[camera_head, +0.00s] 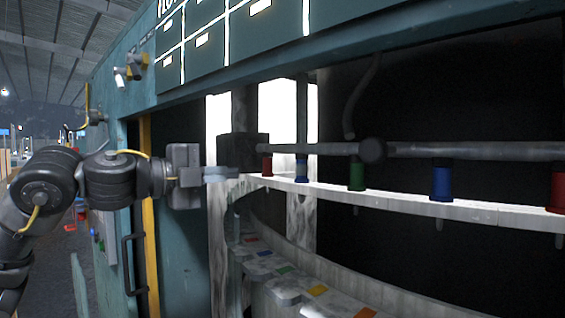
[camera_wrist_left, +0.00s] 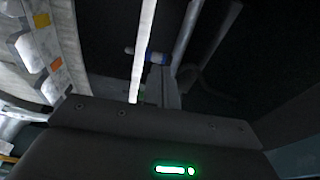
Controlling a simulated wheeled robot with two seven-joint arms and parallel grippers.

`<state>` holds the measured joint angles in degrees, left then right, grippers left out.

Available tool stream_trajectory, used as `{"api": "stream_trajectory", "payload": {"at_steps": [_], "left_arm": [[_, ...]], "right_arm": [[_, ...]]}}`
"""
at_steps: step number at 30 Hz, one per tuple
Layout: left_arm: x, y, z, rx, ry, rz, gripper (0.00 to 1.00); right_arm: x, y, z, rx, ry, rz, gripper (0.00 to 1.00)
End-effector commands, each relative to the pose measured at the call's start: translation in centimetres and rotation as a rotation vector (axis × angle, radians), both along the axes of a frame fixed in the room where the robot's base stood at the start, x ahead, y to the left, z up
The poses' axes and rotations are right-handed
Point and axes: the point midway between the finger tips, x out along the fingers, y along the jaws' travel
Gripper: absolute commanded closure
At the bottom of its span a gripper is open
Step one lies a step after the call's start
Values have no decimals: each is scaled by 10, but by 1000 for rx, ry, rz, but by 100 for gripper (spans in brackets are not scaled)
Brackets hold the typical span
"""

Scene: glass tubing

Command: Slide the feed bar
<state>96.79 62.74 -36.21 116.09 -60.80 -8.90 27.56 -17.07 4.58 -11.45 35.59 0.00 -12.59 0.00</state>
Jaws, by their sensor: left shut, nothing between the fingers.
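A long pale bar (camera_head: 400,201), which looks like the feed bar, runs across the opening of the teal machine. Coloured cylinders stand along it: red (camera_head: 267,167), blue (camera_head: 301,170), green (camera_head: 357,174), and more to the right. My left gripper (camera_head: 232,173) is shut and empty, its fingertips at the bar's left end; I cannot tell whether they touch it. In the left wrist view the fingers (camera_wrist_left: 163,88) point up the picture beside the pale bar (camera_wrist_left: 145,45), with a blue and white cylinder (camera_wrist_left: 157,57) near their tips. My right gripper is not in view.
A grey round pipe (camera_head: 450,150) runs above the bar. Below it is a curved pale trough (camera_head: 330,270) with colour-marked blocks (camera_head: 285,270). A teal frame (camera_head: 185,270) with a dark handle (camera_head: 130,262) and yellow edge stands left of the opening. The machine's inside is dark.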

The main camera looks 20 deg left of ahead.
Motion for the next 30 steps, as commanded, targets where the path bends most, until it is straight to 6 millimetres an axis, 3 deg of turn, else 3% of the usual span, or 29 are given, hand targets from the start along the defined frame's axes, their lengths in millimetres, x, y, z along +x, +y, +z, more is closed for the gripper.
{"api": "stream_trajectory", "payload": {"at_steps": [1, 6, 19, 23, 30], "left_arm": [[-9, 6, 11, 10, -11, 7, 100], [-20, 11, 24, 25, -18, 8, 100], [-15, 5, 25, 25, -18, -1, 100], [-4, -1, 27, 25, -16, -1, 100], [36, -25, 29, 25, -15, 0, 100]], "right_arm": [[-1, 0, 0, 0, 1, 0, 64], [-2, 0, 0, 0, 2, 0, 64], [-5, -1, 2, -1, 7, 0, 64], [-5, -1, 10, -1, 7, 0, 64], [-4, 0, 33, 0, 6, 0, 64]]}}
